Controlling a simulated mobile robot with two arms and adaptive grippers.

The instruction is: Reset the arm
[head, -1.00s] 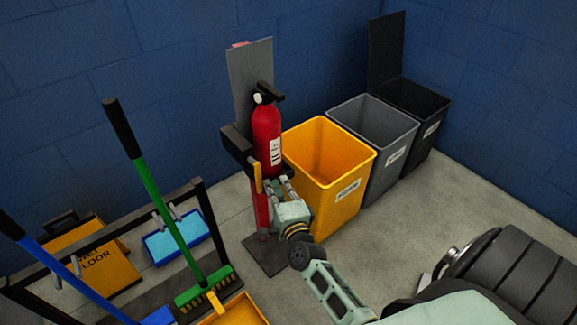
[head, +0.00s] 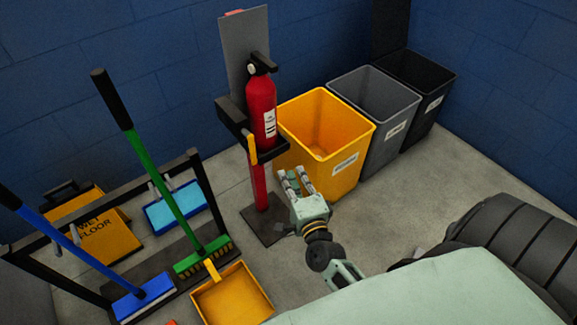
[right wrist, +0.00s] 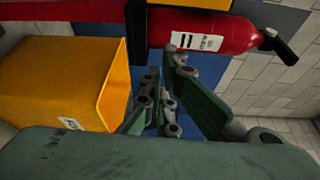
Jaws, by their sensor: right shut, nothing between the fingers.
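My right gripper (head: 294,182) is in the middle of the head view, in front of the yellow bin and to the right of the extinguisher stand's base. Its fingers are shut with nothing between them. The gripper (right wrist: 160,95) also shows in the right wrist view, with the red fire extinguisher (right wrist: 215,32) beyond its fingertips and apart from them. In the head view the fire extinguisher (head: 262,108) stands upright on its stand (head: 259,185). My left gripper is not in view.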

